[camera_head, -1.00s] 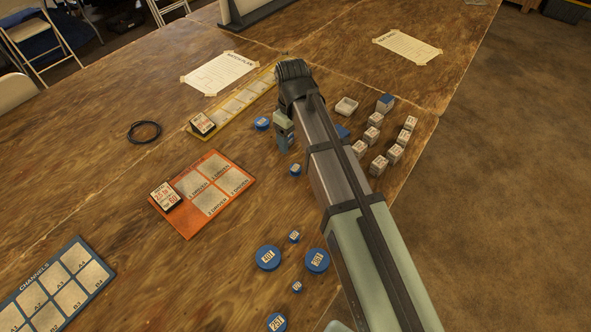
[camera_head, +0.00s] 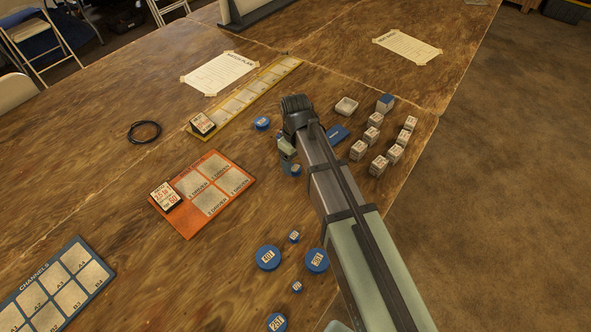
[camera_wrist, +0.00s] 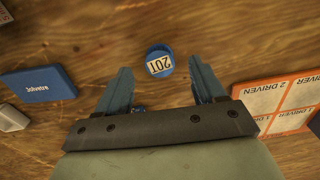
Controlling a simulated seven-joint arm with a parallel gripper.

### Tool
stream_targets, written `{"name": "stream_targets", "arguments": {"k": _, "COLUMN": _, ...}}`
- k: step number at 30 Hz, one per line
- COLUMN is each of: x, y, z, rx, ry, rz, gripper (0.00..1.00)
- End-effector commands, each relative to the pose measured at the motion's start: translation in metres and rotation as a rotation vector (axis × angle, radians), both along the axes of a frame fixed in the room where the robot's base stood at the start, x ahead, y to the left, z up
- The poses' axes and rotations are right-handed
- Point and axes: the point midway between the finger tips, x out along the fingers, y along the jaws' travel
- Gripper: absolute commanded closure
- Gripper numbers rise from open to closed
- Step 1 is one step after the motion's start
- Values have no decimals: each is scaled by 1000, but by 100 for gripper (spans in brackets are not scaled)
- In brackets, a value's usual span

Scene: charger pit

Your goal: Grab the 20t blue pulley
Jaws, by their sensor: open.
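A small blue pulley (camera_wrist: 160,56) with a white label stands on the wooden table in the wrist view. The label appears upside down and seems to read 20T. My gripper (camera_wrist: 160,68) is open, with one finger to each side of the pulley in that view and a gap on both sides. Its height above the pulley is hard to judge. In the head view my gripper (camera_head: 288,158) hangs right by the small blue pulley (camera_head: 296,170), which it partly hides.
Other blue pulleys (camera_head: 268,257) of different sizes stand nearer on the table. An orange board (camera_head: 212,214) lies left of my gripper. A blue box (camera_wrist: 38,83) lies left in the wrist view. Several small white boxes (camera_head: 378,166) stand right of my arm.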

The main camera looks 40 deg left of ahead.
Motion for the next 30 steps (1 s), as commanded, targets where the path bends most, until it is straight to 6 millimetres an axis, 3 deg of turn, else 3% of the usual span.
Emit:
{"name": "stream_targets", "arguments": {"k": 6, "x": 0, "y": -2, "z": -25, "rx": 0, "ry": 0, "rz": -1, "gripper": 31}}
{"name": "stream_targets", "arguments": {"k": 15, "x": 0, "y": -2, "z": -29, "rx": 1, "ry": -1, "rz": -1, "gripper": 32}}
{"name": "stream_targets", "arguments": {"k": 30, "x": 0, "y": -2, "z": -28, "rx": 1, "ry": -1, "rz": -1, "gripper": 80}}
